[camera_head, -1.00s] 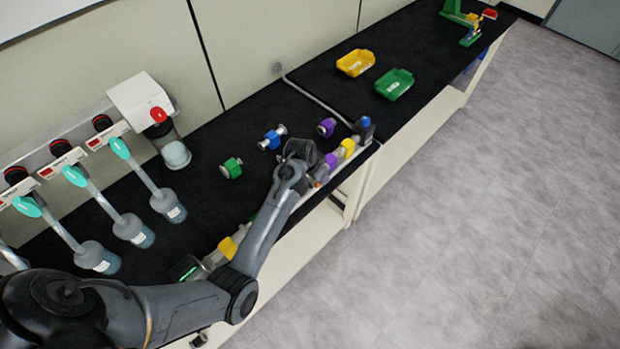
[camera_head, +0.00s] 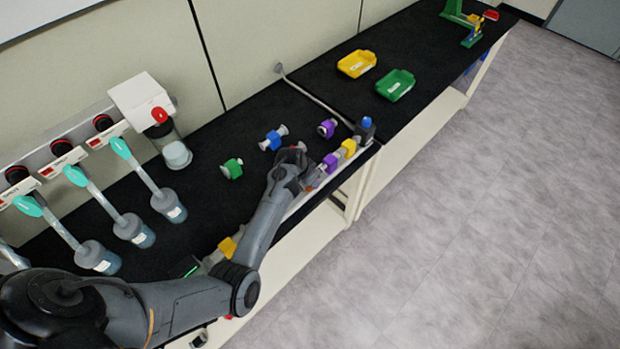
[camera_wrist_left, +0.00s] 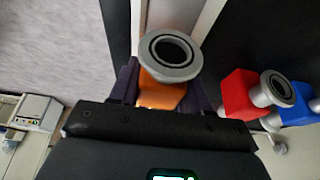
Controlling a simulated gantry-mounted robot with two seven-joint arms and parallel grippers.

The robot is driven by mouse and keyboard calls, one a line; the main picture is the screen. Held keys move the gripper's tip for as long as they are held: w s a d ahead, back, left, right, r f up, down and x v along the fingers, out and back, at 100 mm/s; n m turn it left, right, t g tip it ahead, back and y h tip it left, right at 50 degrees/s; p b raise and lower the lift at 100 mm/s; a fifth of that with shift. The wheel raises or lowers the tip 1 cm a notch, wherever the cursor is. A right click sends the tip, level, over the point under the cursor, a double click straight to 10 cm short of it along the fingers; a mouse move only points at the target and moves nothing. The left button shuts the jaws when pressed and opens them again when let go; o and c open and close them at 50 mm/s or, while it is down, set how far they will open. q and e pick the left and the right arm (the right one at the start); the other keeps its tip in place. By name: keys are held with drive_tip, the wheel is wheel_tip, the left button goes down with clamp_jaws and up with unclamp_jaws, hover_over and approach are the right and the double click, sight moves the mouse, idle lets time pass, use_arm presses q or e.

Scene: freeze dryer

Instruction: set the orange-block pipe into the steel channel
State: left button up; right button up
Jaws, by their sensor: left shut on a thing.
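The orange-block pipe (camera_wrist_left: 162,92) is between the fingers of my left gripper (camera_wrist_left: 160,88) in the left wrist view. Its grey ring-shaped flange faces the camera. My left gripper is shut on the orange block. The pale steel channel (camera_wrist_left: 182,14) runs up from behind the flange; I cannot tell whether the pipe touches it. In the head view, my left gripper (camera_head: 304,180) is over the front edge of the black bench, and my arm mostly hides the pipe. A purple-block pipe (camera_head: 331,163) and a yellow-block pipe (camera_head: 348,148) sit in line beyond it. My right gripper is not in view.
Loose green (camera_head: 232,169), blue (camera_head: 272,141) and purple (camera_head: 327,128) pieces lie on the bench behind my gripper. A red-block pipe (camera_wrist_left: 238,95) is close by in the wrist view. Flasks (camera_head: 133,231) stand at left. Yellow (camera_head: 357,63) and green (camera_head: 395,85) bins are farther back.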

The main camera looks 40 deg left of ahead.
use_arm(q)
drive_tip(key=o, duration=1.2)
drive_tip(key=shift+f, duration=0.15)
drive_tip(key=p+v, duration=0.1)
drive_tip(key=v, duration=1)
drive_tip(key=shift+w, duration=0.1)
drive_tip(key=shift+s+r, duration=0.2)
drive_tip(key=shift+r, duration=0.2)
drive_tip(key=s+d, duration=0.5)
drive_tip(key=s, duration=0.4)
drive_tip(key=s+d+r, duration=0.1)
drive_tip(key=s+d, duration=0.4)
drive_tip(key=s, duration=0.3)
drive_tip(key=s+d+r+m+g, duration=0.1)
drive_tip(key=s+d, duration=0.4)
drive_tip(key=s, duration=0.4)
drive_tip(key=shift+s, duration=0.3)
drive_tip(key=shift+d+r, duration=0.1)
